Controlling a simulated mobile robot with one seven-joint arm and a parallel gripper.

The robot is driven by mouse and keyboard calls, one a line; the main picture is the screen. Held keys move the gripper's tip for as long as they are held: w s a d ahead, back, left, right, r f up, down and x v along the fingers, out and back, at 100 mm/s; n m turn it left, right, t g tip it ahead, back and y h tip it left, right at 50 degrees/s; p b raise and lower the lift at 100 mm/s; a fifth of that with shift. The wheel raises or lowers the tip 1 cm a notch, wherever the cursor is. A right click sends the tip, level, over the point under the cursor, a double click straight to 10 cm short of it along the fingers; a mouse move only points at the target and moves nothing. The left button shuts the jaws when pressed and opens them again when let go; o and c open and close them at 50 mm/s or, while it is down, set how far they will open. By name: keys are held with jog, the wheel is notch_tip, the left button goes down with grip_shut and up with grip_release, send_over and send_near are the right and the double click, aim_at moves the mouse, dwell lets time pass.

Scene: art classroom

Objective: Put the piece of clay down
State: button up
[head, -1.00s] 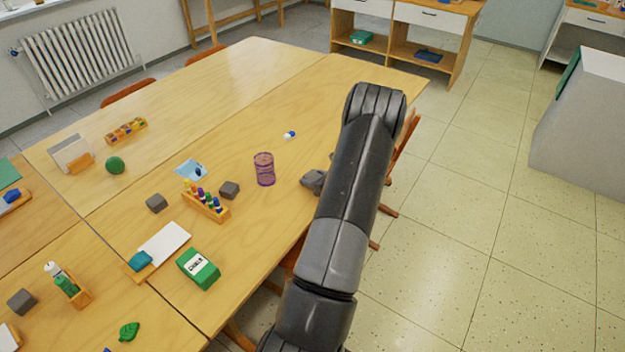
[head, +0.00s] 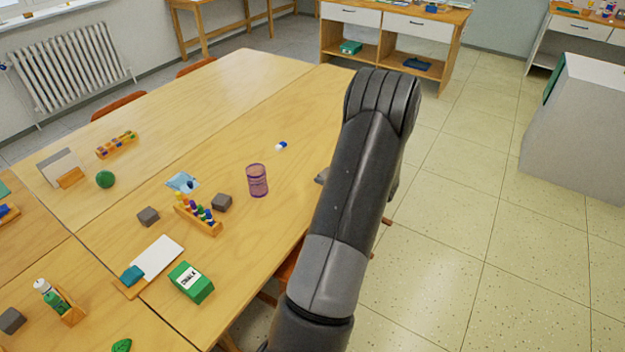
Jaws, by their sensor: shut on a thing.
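My arm reaches across the right side of the table (head: 262,113), and its forward end blocks the view of most of my gripper. Only a small grey part of my gripper (head: 321,177) shows at the arm's left edge, by the table's right edge. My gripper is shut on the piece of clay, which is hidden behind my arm. I cannot tell how high it is above the table.
A purple mesh cup (head: 257,180) and a small white-and-blue item (head: 281,146) stand left of my arm. Grey blocks (head: 222,203), a paint rack (head: 198,217), a green chalk box (head: 190,282) and a green ball (head: 105,179) are farther left. Bare tabletop surrounds the white-and-blue item.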

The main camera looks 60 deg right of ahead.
jog(key=w+a+r+n+g+y, duration=0.1)
jog(key=w+a+n+y, duration=0.35)
jog(key=w+a, duration=0.9)
jog(key=w+a+r+n+g+y, duration=0.1)
jog(key=w+a+n+y, duration=0.3)
jog(key=w+a, duration=0.95)
jog(key=s+a+n+g+y, duration=0.2)
jog(key=a+n+g+y, duration=0.45)
jog(key=a, duration=3.45)
jog(key=shift+n, duration=0.3)
jog(key=a+f, duration=0.2)
jog(key=a, duration=0.1)
jog(key=w+a+f, duration=0.1)
jog(key=a+f, duration=0.1)
jog(key=a, duration=0.2)
jog(key=a+f, duration=0.2)
jog(key=a, duration=0.2)
jog(key=shift+w+a+f, duration=0.15)
jog(key=shift+w+f, duration=0.05)
jog(key=shift+f, duration=0.2)
jog(key=shift+t, duration=0.25)
jog(key=shift+f, duration=2)
jog(key=shift+f, duration=0.1)
